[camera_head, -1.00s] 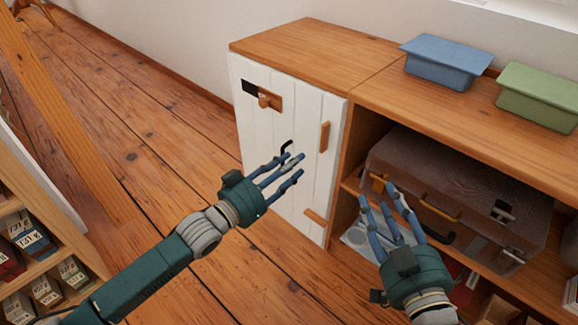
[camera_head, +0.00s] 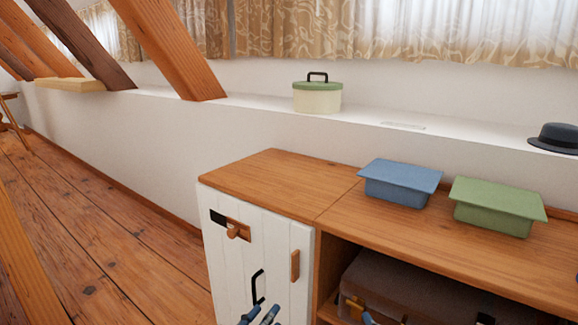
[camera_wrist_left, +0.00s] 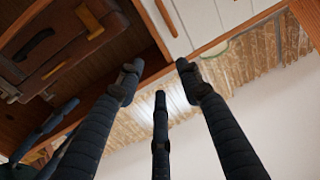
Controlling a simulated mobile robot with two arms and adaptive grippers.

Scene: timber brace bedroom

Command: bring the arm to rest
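My left gripper (camera_head: 260,315) shows only its blue fingertips at the bottom edge of the head view, in front of the white cabinet door (camera_head: 272,250). In the left wrist view my left gripper (camera_wrist_left: 158,80) has its dark fingers spread, with nothing between them. Of my right gripper, only a blue fingertip (camera_head: 368,318) shows at the bottom of the head view, by the open shelf. The rest of both arms is outside the head view.
A blue box (camera_head: 400,182) and a green box (camera_head: 496,205) stand on the cabinet top (camera_head: 275,180). A brown suitcase (camera_head: 425,298) sits in the shelf below. A round lidded box (camera_head: 317,96) and a dark hat (camera_head: 556,138) are on the ledge.

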